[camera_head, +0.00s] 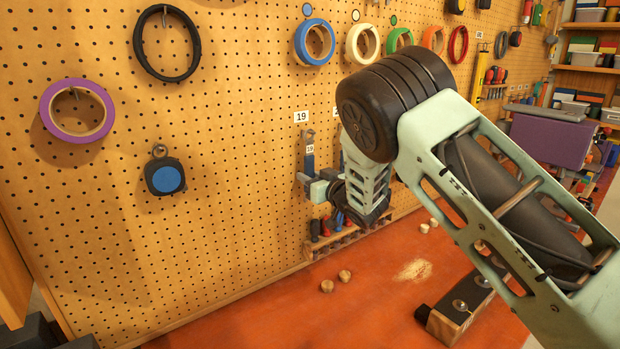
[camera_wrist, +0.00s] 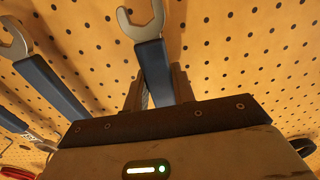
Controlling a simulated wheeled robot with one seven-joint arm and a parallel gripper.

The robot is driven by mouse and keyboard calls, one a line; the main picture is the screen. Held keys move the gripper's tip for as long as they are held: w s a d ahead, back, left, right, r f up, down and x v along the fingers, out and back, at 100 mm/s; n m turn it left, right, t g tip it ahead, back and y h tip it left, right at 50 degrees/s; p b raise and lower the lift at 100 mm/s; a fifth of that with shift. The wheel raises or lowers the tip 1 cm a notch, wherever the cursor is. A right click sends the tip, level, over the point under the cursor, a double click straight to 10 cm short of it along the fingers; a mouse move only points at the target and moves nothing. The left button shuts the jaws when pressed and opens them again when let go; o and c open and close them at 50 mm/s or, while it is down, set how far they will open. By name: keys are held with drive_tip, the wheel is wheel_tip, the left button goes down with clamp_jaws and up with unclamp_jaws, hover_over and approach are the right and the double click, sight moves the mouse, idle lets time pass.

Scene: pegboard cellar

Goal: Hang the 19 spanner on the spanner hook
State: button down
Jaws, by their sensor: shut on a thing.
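The 19 spanner (camera_head: 309,161) stands upright close in front of the pegboard, its open jaw at the top and a 19 label on its blue handle. My gripper (camera_head: 314,185) is shut on the handle below that label. In the wrist view, the held spanner (camera_wrist: 153,62) rises between the fingers of my gripper (camera_wrist: 157,92), its grey open jaw up against the board. A white 19 sign (camera_head: 301,117) is on the board just above the spanner's head. I cannot make out the spanner hook, or whether the spanner touches it.
In the wrist view, another blue-handled spanner (camera_wrist: 52,88) is beside the held one on the left. A tool rack (camera_head: 345,240) is low on the board. Tape rolls (camera_head: 314,42) hang above. The orange bench (camera_head: 300,318) holds small wooden knobs (camera_head: 327,286) and a block (camera_head: 455,312).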

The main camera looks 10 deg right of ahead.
drive_tip(key=c, duration=1.1)
unclamp_jaws()
drive_tip(key=shift+s, duration=0.1)
drive_tip(key=b+v, duration=0.7)
drive_tip(key=v, duration=1)
drive_tip(key=s+a+f+g+h+b, duration=0.1)
drive_tip(key=s+a+f+g+h, duration=0.1)
drive_tip(key=s+a+f+g, duration=0.3)
drive_tip(key=s+a+f+g+h+b, duration=0.1)
drive_tip(key=s+a+f+g, duration=0.35)
drive_tip(key=s, duration=0.35)
drive_tip(key=s+n+g+h, duration=0.1)
drive_tip(key=s+g, duration=0.1)
drive_tip(key=s, duration=0.5)
drive_tip(key=s+a+n+g+h, duration=0.1)
drive_tip(key=s+g, duration=0.1)
drive_tip(key=s, duration=0.6)
drive_tip(key=s+a+f+n+g+h+b, duration=0.1)
drive_tip(key=s+g, duration=0.2)
drive_tip(key=s, duration=0.5)
drive_tip(key=shift+s+f, duration=0.1)
drive_tip(key=shift+s, duration=0.1)
